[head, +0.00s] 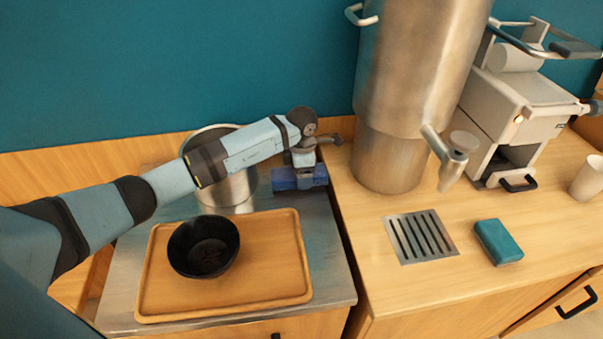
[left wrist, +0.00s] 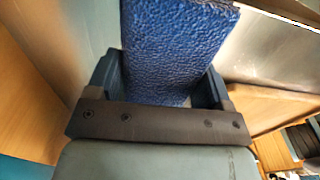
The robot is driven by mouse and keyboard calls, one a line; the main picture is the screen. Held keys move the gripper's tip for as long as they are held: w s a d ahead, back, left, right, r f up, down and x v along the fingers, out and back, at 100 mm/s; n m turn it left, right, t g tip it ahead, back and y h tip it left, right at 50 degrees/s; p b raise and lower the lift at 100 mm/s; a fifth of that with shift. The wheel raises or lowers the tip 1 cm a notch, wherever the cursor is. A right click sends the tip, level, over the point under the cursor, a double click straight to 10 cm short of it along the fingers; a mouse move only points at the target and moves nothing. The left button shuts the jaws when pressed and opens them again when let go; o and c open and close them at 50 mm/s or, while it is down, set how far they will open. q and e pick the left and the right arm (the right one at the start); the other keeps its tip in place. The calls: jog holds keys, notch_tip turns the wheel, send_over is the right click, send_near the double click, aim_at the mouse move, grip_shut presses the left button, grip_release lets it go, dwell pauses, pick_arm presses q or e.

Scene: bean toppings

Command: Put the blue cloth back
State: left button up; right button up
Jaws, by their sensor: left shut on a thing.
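The blue cloth (head: 311,180) is a folded, rough-textured block at the back right of the metal counter top, behind the tray. My left gripper (head: 299,172) reaches over from the left and is shut on it. In the left wrist view the blue cloth (left wrist: 178,50) sits between the two dark fingers of my left gripper (left wrist: 158,88) and sticks out beyond them. I cannot tell whether the cloth touches the metal surface. My right gripper is not in view.
A wooden tray (head: 270,275) with a black bowl (head: 203,246) lies in front. A metal pot (head: 238,190) stands behind my arm. On the right wooden counter are a large steel urn (head: 410,70), a drain grate (head: 420,237), a teal block (head: 498,242) and a white machine (head: 515,105).

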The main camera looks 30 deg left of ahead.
pick_arm(q)
jog(key=shift+w+a+f, duration=0.1)
jog(key=shift+w+f, duration=0.05)
jog(key=shift+f, duration=0.55)
jog(key=o, duration=0.9)
jog(key=shift+r, duration=0.3)
notch_tip(320, 180, up, 12)
jog(key=shift+f, duration=0.15)
